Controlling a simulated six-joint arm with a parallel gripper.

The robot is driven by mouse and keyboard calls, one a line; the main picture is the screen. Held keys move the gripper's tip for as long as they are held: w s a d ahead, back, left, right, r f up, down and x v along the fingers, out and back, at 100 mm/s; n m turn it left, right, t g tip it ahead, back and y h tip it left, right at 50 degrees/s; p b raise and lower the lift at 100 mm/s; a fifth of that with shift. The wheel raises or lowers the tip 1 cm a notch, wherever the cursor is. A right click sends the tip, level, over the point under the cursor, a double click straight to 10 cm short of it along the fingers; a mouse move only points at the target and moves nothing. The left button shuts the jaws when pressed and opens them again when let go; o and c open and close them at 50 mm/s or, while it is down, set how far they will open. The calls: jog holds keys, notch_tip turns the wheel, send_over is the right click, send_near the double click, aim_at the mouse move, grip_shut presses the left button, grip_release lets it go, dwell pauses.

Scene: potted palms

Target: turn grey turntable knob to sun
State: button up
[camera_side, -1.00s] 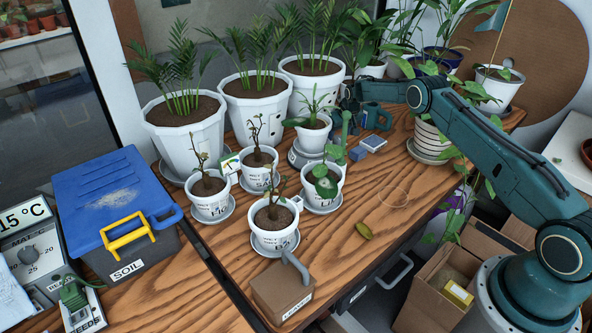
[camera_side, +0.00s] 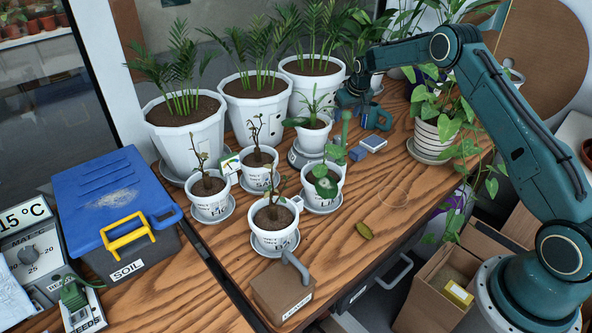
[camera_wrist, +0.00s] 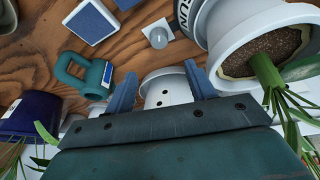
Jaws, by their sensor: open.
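The grey turntable (camera_side: 300,157) stands mid-table under a white pot (camera_side: 312,133) with a small palm. In the wrist view its rim (camera_wrist: 188,30) carries a "SUN" label, beside a small round grey knob (camera_wrist: 158,38) on a pale tab. I cannot make out the knob in the side view. My gripper (camera_side: 352,100) is behind and to the right of that pot, partly lost among teal things. In the wrist view my gripper (camera_wrist: 160,76) is open, its two blue fingers apart and clear of the knob. A white dotted object (camera_wrist: 165,90) shows between and beyond them.
A teal handled item (camera_side: 375,116) and a blue-and-white block (camera_side: 373,143) lie to the right of the turntable. Large palm pots (camera_side: 255,105) stand behind. Several small labelled pots (camera_side: 272,235) stand in front. Bare wood (camera_side: 395,195) lies to the right.

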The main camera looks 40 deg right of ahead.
aim_at(339, 137)
jog(key=shift+s+a+r, duration=0.1)
jog(key=shift+s+r, duration=0.05)
jog(key=shift+r, duration=0.3)
jog(key=s+d+f+n+t+y, duration=0.1)
jog(key=s+d, duration=0.1)
jog(key=s+d+f+n+t+y, duration=0.1)
jog(key=s+f+n+t, duration=0.1)
jog(key=shift+s+d+f+n, duration=0.1)
jog(key=shift+d+f+n, duration=0.2)
jog(key=shift+d, duration=0.1)
jog(key=shift+s+d+r+n+t+y, duration=0.1)
jog(key=shift+s+n+t+y, duration=0.05)
jog(key=shift+s+t+y, duration=0.2)
jog(key=shift+s+d+r+n+t+y, duration=0.15)
jog(key=shift+s+t+y, duration=0.1)
jog(key=shift+s+t, duration=0.15)
jog(key=shift+f, duration=0.15)
jog(key=shift+x, duration=6.9)
jog(key=shift+w, duration=0.1)
